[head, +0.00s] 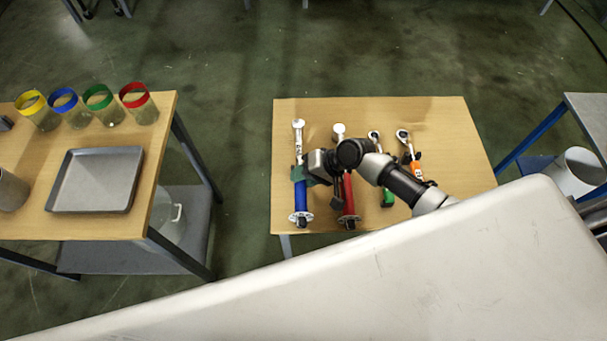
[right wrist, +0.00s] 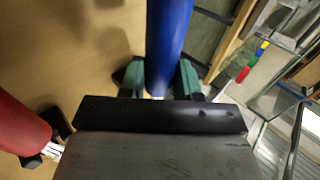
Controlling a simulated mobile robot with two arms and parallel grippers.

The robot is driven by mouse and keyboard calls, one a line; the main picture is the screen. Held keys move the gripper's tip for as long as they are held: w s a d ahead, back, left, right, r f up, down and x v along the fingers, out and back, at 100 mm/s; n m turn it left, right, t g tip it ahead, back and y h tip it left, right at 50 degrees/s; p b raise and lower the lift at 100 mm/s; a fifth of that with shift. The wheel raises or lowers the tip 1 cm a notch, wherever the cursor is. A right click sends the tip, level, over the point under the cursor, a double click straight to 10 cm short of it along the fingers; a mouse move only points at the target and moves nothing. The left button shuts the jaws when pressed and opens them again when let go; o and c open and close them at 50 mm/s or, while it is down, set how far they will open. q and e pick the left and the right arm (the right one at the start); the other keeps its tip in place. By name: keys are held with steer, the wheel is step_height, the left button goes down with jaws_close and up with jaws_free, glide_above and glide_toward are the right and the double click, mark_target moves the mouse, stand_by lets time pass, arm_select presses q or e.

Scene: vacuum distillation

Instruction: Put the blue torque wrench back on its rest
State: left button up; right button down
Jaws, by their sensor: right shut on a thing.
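The blue torque wrench (head: 301,198) is at the left end of a row of wrenches over the middle wooden table, its metal head pointing to the far edge. My right gripper (head: 299,173) is shut around the upper part of its blue handle. In the right wrist view the blue handle (right wrist: 168,40) passes between the green fingertips of my right gripper (right wrist: 160,82). I cannot tell whether the wrench touches the table or hangs just above it. Its rest is not clearly visible. My left gripper is not in view.
A red-handled wrench (head: 348,194) lies close to the right, partly under my arm. Green (head: 388,198) and orange (head: 414,166) ones lie farther right. The table (head: 455,150) is bare at its right side. A left table (head: 150,190) holds a grey tray (head: 95,180) and colour-rimmed jars.

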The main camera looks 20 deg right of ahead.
steer(key=shift+f+b, duration=1.1)
steer(key=shift+f, duration=0.35)
steer(key=c, duration=0.7)
jaws_free()
steer(key=shift+s+f, duration=0.1)
steer(key=shift+f, duration=0.05)
steer(key=b+v, duration=0.1)
steer(key=v, duration=1)
